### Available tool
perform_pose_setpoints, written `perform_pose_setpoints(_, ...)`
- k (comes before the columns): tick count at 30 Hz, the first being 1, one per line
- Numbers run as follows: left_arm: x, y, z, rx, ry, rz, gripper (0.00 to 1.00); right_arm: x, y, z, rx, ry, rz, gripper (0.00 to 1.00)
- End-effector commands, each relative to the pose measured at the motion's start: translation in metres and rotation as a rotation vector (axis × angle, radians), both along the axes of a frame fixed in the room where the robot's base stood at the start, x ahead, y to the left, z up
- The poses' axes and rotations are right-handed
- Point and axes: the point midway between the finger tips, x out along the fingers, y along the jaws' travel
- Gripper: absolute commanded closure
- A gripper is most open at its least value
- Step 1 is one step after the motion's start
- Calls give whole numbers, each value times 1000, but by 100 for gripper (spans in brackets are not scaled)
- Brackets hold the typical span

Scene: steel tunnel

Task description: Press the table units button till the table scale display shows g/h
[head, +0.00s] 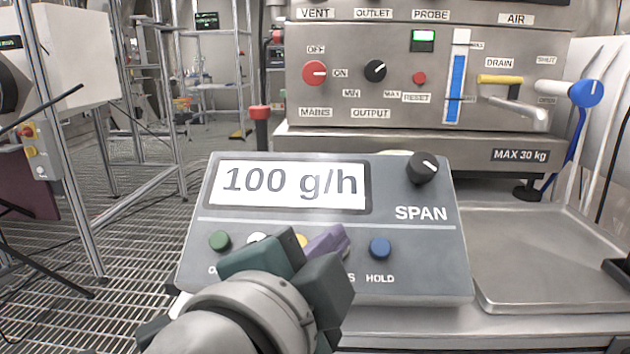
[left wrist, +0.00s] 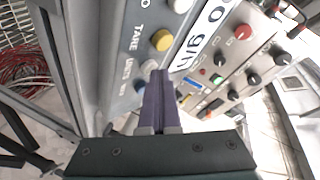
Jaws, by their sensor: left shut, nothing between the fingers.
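The table scale (head: 420,250) is a grey box with a sloped front. Its display (head: 290,184) reads "100 g/h". Below it is a row of buttons: green (head: 220,240), white, yellow and blue (head: 380,248), the last labelled HOLD. My left gripper (head: 335,240) is shut and empty, its purple fingers in front of the row just left of the blue button, hiding the units button in the head view. In the left wrist view the pale units button (left wrist: 150,67) shows at the fingertips (left wrist: 158,76); I cannot tell whether they touch it. My right gripper is not in view.
A black SPAN knob (head: 423,168) is on the scale's upper right. Behind stands a steel panel (head: 400,120) with knobs, a gauge and a yellow-handled valve (head: 500,79). An empty steel tray (head: 545,250) lies to the right. Metal frames and grating are at left.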

Motion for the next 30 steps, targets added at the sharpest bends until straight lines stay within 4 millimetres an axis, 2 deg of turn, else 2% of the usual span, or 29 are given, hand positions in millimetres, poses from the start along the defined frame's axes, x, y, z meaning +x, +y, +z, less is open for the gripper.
perform_pose_setpoints(6,-4,0,7,-1,3,1,100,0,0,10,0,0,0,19)
perform_pose_setpoints(16,-6,0,9,-1,1,1,100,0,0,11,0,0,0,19)
perform_pose_setpoints(30,-34,0,51,0,2,0,100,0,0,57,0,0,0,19)
